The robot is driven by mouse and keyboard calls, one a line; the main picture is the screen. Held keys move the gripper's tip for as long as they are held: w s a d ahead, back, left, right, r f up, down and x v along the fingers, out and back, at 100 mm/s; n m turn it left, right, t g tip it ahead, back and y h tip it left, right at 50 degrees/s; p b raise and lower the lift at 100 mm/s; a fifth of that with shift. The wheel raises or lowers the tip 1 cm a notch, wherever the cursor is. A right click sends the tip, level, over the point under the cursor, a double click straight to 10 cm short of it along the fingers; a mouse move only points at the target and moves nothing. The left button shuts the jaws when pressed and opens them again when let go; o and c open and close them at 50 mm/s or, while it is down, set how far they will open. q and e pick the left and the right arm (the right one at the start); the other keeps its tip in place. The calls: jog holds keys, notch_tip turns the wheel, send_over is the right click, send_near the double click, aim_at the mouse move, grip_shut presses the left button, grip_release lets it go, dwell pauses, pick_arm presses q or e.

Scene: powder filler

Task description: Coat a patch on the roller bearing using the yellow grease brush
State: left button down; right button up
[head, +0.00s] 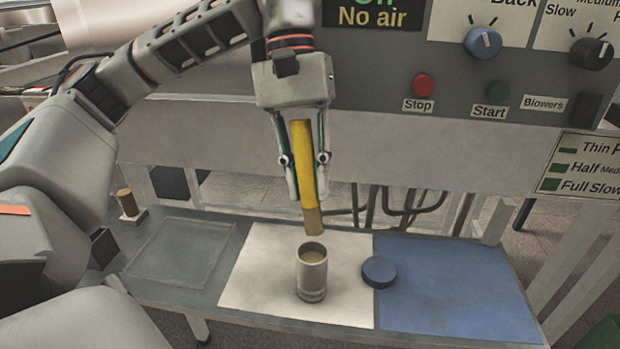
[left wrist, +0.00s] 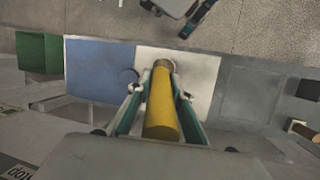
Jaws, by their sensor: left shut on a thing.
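My left gripper (head: 309,190) is shut on the yellow grease brush (head: 304,150) and holds it nearly upright, with its tan lower end pointing down. The brush end is just above and behind an open grey metal pot (head: 312,278) with tan contents, apart from it as far as I can tell. The brush (left wrist: 161,108) also lies between my fingers in the left wrist view, where it hides most of the pot. I cannot clearly identify the roller bearing. Part of my right gripper (left wrist: 188,14) shows at the top of the left wrist view, cut by the frame edge.
The pot stands on a white mat (head: 262,285). A dark blue disc (head: 379,271) lies at the border with a blue mat (head: 455,290). A clear tray (head: 180,250) and a brown cylinder (head: 127,202) are at left. A control panel (head: 450,75) rises behind.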

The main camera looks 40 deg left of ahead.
aim_at(308, 211)
pick_arm(q)
jog(key=shift+f+b, duration=0.3)
jog(key=shift+f, duration=0.15)
notch_tip(308, 211, down, 3)
jog(key=shift+w+r+b, duration=0.1)
jog(key=shift+b, duration=0.8)
jog(key=shift+f+b, duration=0.45)
jog(key=shift+f, duration=0.25)
jog(key=shift+f+b, duration=0.3)
jog(key=shift+f, duration=0.15)
pick_arm(e)
jog(key=shift+w+a+f, duration=0.1)
jog(key=shift+a+f, duration=0.3)
jog(key=shift+a, duration=0.1)
jog(key=shift+w+r, duration=0.1)
jog(key=shift+r, duration=0.05)
jog(key=shift+f, duration=0.3)
pick_arm(q)
jog(key=shift+f, duration=0.4)
pick_arm(e)
jog(key=shift+r, duration=0.1)
pick_arm(q)
jog(key=shift+f, duration=0.2)
pick_arm(e)
jog(key=shift+s+f, duration=0.2)
